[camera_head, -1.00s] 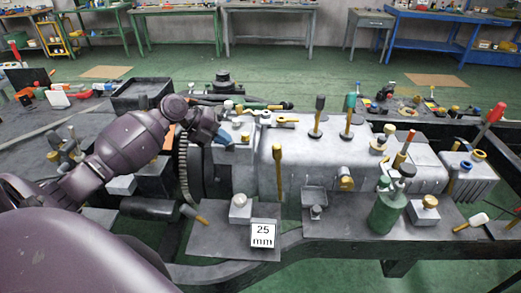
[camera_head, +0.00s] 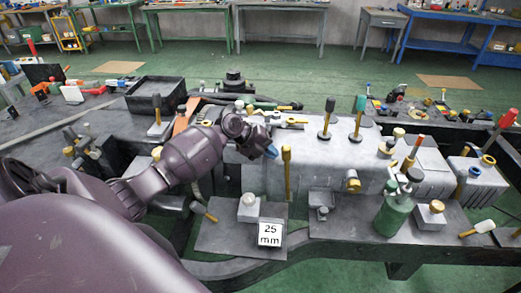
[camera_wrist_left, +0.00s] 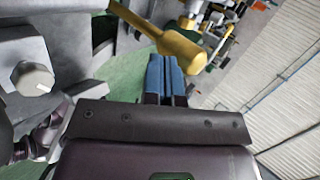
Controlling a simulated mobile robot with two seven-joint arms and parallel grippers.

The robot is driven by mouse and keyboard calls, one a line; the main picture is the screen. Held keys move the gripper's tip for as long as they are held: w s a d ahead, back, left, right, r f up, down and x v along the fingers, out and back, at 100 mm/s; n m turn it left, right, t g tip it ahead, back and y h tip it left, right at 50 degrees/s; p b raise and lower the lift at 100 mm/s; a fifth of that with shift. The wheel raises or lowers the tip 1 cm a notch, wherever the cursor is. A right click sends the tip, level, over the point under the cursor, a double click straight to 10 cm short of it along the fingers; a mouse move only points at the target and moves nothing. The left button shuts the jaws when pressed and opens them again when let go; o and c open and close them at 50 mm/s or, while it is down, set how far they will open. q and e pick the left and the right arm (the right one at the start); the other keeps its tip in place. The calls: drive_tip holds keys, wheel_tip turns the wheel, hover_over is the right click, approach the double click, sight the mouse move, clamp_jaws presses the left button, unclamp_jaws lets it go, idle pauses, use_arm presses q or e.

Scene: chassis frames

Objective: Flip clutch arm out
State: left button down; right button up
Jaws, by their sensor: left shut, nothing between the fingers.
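An upright brass-coloured lever (camera_head: 287,174) with a rounded top stands at the front of the grey gear housing (camera_head: 322,152). It is the likely clutch arm; no label confirms this. My left gripper (camera_head: 271,151) is shut and empty, its blue fingertips just left of the lever's top. In the left wrist view the lever (camera_wrist_left: 180,44) crosses at the tips of the closed blue fingers (camera_wrist_left: 163,76). I cannot tell whether they touch. My left arm hides the left end of the housing. My right gripper is out of view.
A "25 mm" sign (camera_head: 270,234) and a pale knob block (camera_head: 248,208) stand on a plate in front. A green bottle (camera_head: 392,215) stands to the right. Several other levers, including a black-topped one (camera_head: 327,120), rise from the housing. The chassis rail (camera_head: 240,272) runs along the front.

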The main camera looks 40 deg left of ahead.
use_arm(q)
drive_tip(key=shift+w+d, duration=0.2)
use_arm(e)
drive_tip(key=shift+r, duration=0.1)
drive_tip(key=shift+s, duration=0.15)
use_arm(q)
drive_tip(key=w+d+g+y, duration=0.3)
drive_tip(key=w+d+y, duration=0.2)
drive_tip(key=d, duration=0.7)
drive_tip(key=shift+w+d+f+m+g+b, duration=0.2)
drive_tip(key=shift+w+d+m+g+b, duration=0.15)
drive_tip(key=shift+w, duration=0.75)
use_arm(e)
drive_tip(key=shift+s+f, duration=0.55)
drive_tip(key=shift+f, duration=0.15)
